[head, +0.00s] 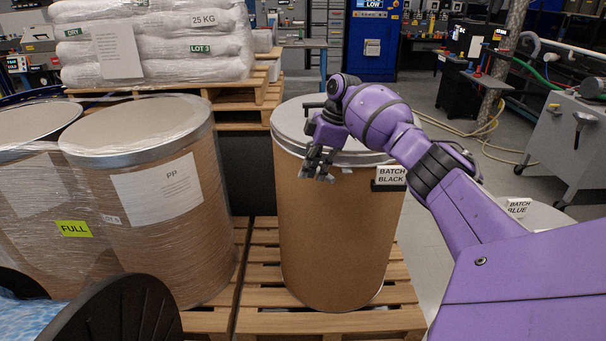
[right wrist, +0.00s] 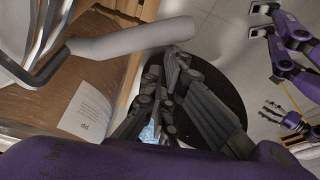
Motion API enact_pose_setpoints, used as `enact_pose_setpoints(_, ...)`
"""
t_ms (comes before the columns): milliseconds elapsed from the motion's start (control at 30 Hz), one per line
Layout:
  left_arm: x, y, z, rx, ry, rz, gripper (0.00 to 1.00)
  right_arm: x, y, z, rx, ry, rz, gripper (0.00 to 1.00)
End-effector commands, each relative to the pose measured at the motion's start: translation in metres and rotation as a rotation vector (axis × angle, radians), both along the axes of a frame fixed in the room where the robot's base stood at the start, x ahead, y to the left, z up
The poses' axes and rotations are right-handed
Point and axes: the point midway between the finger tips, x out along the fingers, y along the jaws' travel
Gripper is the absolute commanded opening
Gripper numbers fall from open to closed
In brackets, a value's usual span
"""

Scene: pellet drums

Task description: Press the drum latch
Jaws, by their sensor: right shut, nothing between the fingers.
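The brown fibre drum (head: 330,235) with a grey lid and metal rim stands upright on a pallet, tagged "BATCH BLACK" (head: 391,175). My right gripper (head: 318,176) is at the drum's upper front, its fingers pointing down in front of the rim. It is shut and empty; its dark fingers also show in the right wrist view (right wrist: 160,110). A grey bar-like part (right wrist: 130,42), perhaps the latch lever, shows close by there, apart from the fingers in the picture. In the head view the latch is not clear behind the gripper. My left gripper seems to show small in the right wrist view (right wrist: 272,108).
Wrapped drums (head: 150,200) labelled "PP" and "FULL" stand close on the left. White sacks (head: 150,40) are stacked on pallets behind. A grey cabinet on wheels (head: 570,140) and a yellow hose (head: 480,135) are at the right. Some floor is clear behind the arm.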

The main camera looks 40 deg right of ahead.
Motion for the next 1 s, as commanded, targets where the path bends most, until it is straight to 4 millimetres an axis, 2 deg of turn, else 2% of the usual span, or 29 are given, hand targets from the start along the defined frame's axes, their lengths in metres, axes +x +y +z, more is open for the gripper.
enact_pose_setpoints(233, 0.007, -0.003, 0.005, -0.003, -0.013, -0.004, 0.61, -0.009, -0.022, 0.0, 0.0, 0.0, -0.003, 0.0)
enact_pose_setpoints(500, 0.005, -0.003, 0.001, -0.003, -0.007, -0.006, 0.61, -0.012, -0.039, -0.001, 0.0, 0.001, -0.002, 0.0)
enact_pose_setpoints(1000, 0.004, 0.0, 0.0, 0.002, -0.009, -0.004, 0.61, -0.013, -0.05, 0.0, 0.0, -0.001, -0.001, 0.0)
